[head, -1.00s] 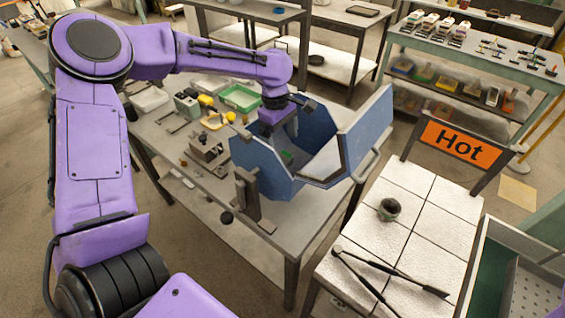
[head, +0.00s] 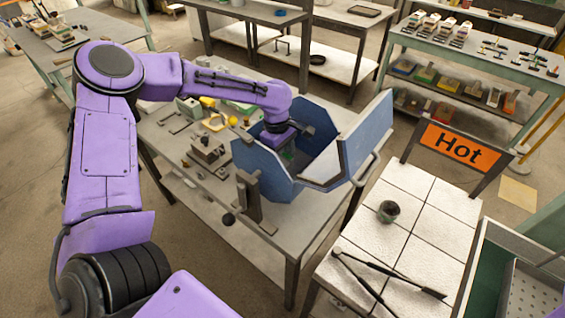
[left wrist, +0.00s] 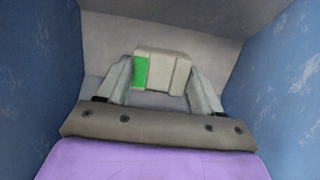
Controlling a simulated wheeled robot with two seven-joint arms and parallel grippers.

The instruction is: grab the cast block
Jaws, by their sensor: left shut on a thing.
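The cast block (left wrist: 165,72) is a pale grey block with a green patch on its left side. In the left wrist view it sits between the two fingers of my left gripper (left wrist: 163,80), which is shut on it. In the head view my left gripper (head: 287,153) reaches down into the open blue box (head: 258,172), and the block is mostly hidden there by my arm and the box wall. Blue walls show on both sides of the gripper in the wrist view. My right gripper is not in view.
The box's open blue lid (head: 362,140) stands on its right side. Clamps and small tools lie on the workbench (head: 215,215) left of the box. A tiled table (head: 420,225) with a small dark cup (head: 388,211), tongs (head: 385,272) and a "Hot" sign (head: 458,144) stands at right.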

